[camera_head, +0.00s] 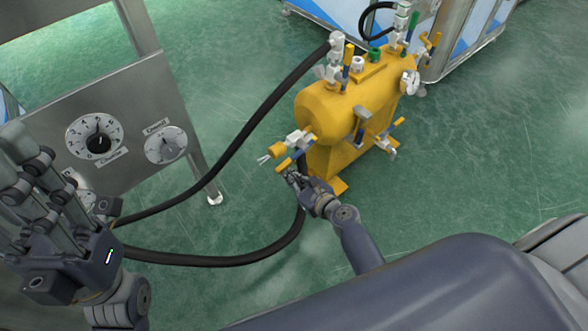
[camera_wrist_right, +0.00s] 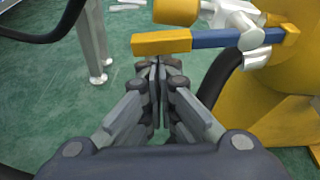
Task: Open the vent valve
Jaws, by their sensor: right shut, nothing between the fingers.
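A yellow tank (camera_head: 330,110) stands on the green floor, with several small valves. One valve at its near left end has a yellow-and-blue lever (camera_head: 291,161), a pale metal body and a yellow end piece (camera_head: 278,151). My right gripper (camera_head: 291,176) is shut and empty, just below this lever. In the right wrist view, the lever (camera_wrist_right: 215,40) lies across the top, just beyond the shut fingertips (camera_wrist_right: 158,66); I cannot tell if they touch. No label shows which valve is the vent valve. My left gripper (camera_head: 30,165) is at the left, its finger opening unclear.
A metal panel with dials (camera_head: 95,137) stands at the left. Black hoses (camera_head: 215,261) run from it towards the tank. A pressure gauge (camera_head: 410,82) and other valves are on the tank. Open floor lies right of the tank.

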